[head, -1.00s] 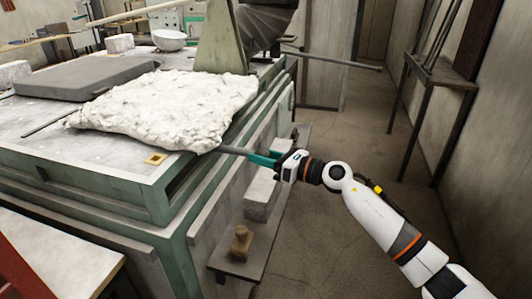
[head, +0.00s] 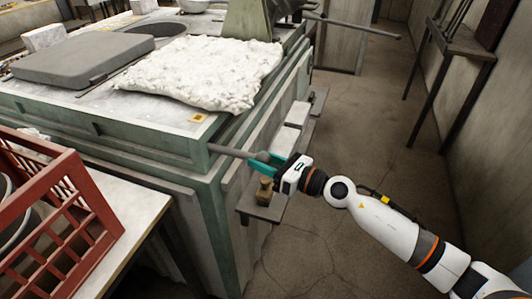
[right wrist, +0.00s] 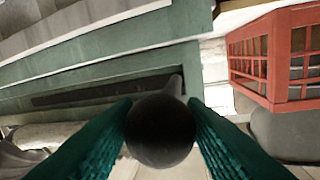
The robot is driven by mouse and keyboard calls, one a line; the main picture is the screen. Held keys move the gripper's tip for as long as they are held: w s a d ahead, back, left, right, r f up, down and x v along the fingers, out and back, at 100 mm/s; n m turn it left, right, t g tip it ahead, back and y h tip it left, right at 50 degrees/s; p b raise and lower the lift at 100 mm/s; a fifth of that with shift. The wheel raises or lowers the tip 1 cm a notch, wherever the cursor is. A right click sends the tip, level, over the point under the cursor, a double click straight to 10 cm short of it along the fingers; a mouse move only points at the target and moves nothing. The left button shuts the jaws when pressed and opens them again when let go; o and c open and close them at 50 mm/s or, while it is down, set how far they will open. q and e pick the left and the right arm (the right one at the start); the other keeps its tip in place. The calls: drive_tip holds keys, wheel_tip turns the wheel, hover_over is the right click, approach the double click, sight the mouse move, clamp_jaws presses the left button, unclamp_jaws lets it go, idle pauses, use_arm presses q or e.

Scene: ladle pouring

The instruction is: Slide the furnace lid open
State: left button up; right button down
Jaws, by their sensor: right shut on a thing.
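The furnace lid (head: 75,58) is a thick grey slab on the furnace top. Behind it a dark round opening (head: 155,29) shows, partly uncovered; the lid hides the rest. A grey rod (head: 228,151) with a round knob sticks out of the slot in the furnace's side, near its front corner. My right gripper (head: 264,160) is shut on the knob. In the right wrist view the dark knob (right wrist: 161,130) sits between the teal fingers, with the slot (right wrist: 100,91) behind it. My left gripper is not in view.
A rumpled white blanket (head: 205,72) lies on the furnace top, near its right edge. A red crate (head: 60,215) stands on a table at the front left. A low shelf (head: 262,208) holds a small brown object below my gripper.

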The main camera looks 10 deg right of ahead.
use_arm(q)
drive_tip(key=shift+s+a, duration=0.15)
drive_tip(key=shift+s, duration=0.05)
use_arm(e)
drive_tip(key=shift+s+a+f, duration=0.1)
drive_tip(key=shift+a, duration=0.05)
drive_tip(key=c, duration=1.1)
unclamp_jaws()
drive_tip(key=shift+c, duration=0.2)
drive_tip(key=shift+o, duration=1.1)
drive_tip(key=shift+s, duration=0.1)
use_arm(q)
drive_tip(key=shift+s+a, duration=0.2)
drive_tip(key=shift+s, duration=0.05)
use_arm(e)
drive_tip(key=shift+d, duration=0.2)
use_arm(q)
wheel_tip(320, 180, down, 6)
drive_tip(key=b, duration=0.6)
use_arm(e)
drive_tip(key=v, duration=1.1)
drive_tip(key=shift+s, duration=0.4)
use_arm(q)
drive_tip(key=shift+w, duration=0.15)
